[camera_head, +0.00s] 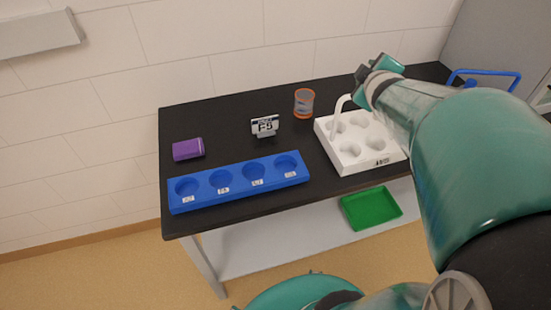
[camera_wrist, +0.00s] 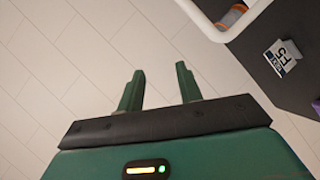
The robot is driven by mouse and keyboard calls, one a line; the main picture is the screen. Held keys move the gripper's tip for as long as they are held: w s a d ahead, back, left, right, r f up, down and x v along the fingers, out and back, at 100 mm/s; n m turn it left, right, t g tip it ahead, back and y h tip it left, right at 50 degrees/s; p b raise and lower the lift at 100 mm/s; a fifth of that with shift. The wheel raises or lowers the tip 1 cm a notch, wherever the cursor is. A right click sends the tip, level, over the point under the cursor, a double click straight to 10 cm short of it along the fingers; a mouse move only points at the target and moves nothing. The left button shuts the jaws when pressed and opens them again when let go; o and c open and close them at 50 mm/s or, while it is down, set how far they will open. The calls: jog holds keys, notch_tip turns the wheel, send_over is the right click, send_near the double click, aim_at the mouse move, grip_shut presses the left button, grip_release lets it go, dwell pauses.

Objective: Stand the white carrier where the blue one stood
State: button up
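The white carrier (camera_head: 352,150) stands upright at the right part of the black table, with several round wells and an arched white handle (camera_head: 338,114). A blue handle-like bar (camera_head: 488,72) shows at the far right; what is below it is hidden behind my arm. My gripper (camera_head: 377,70) is above and behind the white carrier, near its handle. In the wrist view my gripper (camera_wrist: 159,88) has its two green fingers apart with nothing between them. The white handle (camera_wrist: 205,22) shows beyond the fingers, toward the top right.
A long blue rack (camera_head: 240,183) with several wells lies along the table's front left. A purple block (camera_head: 188,149), an F5 sign (camera_head: 264,126) and an orange-rimmed cup (camera_head: 304,103) stand behind it. A green tray (camera_head: 371,207) is on the lower shelf (camera_head: 280,240). The back left tabletop is clear.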

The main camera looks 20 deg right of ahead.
jog(key=s+a+f+m+g+y, duration=0.1)
jog(key=s+a, duration=0.3)
jog(key=a, duration=0.5)
jog(key=s+a+f+m+g+y, duration=0.2)
jog(key=s+a, duration=0.3)
jog(key=a, duration=0.5)
jog(key=s+a+f+m+g+y, duration=0.2)
jog(key=s+a, duration=0.3)
jog(key=a, duration=0.4)
jog(key=shift+a+m+g+y, duration=0.35)
jog(key=shift+m+g+y, duration=0.45)
jog(key=shift+m+g, duration=0.1)
jog(key=shift+f, duration=0.1)
